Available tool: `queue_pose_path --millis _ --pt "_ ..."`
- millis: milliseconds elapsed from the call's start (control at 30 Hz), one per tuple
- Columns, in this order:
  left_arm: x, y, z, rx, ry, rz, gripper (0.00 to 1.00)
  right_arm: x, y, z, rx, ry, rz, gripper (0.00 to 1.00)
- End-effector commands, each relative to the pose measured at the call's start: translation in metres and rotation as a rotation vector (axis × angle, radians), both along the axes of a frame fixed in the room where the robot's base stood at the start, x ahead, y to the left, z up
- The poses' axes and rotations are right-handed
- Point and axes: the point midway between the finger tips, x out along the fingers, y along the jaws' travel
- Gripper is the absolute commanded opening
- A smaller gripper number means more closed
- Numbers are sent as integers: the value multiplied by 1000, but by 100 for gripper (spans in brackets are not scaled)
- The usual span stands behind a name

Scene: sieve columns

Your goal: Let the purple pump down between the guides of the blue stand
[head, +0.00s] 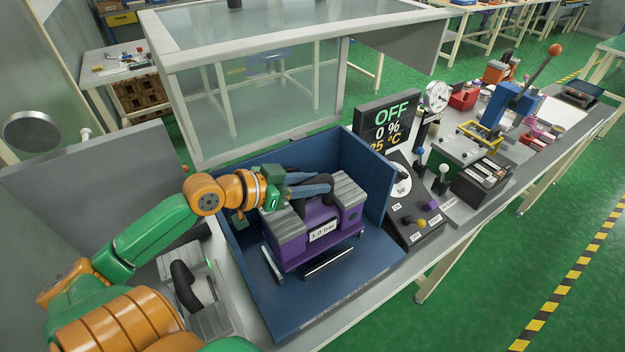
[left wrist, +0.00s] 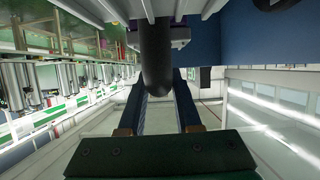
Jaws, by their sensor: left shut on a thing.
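The purple pump (head: 290,252), with ribbed grey tops and a label on its front, is inside the blue stand (head: 375,175). My left gripper (head: 322,186) is shut on the pump's dark handle. In the left wrist view, the dark handle (left wrist: 156,45) lies between the two blue fingers of my left gripper (left wrist: 158,85). Two bright metal guides (head: 328,264) show low in the stand, at the pump's front and left. The pump looks upright and slightly above the stand's floor; its underside and any rear guides are hidden. My right gripper is not in view.
A grey ribbed unit with a black handle (head: 187,284) stands left of the stand. A control panel (head: 412,205) and an OFF display (head: 388,122) are close on the right. A glass enclosure (head: 265,95) is behind. The stand's front floor is clear.

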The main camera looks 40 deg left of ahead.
Motion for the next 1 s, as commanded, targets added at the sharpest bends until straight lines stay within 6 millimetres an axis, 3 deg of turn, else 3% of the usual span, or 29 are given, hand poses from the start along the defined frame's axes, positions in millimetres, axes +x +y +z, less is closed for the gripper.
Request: queue_pose_path --millis 1000 --pt "1 0 1 -1 -7 0 0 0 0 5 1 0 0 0"
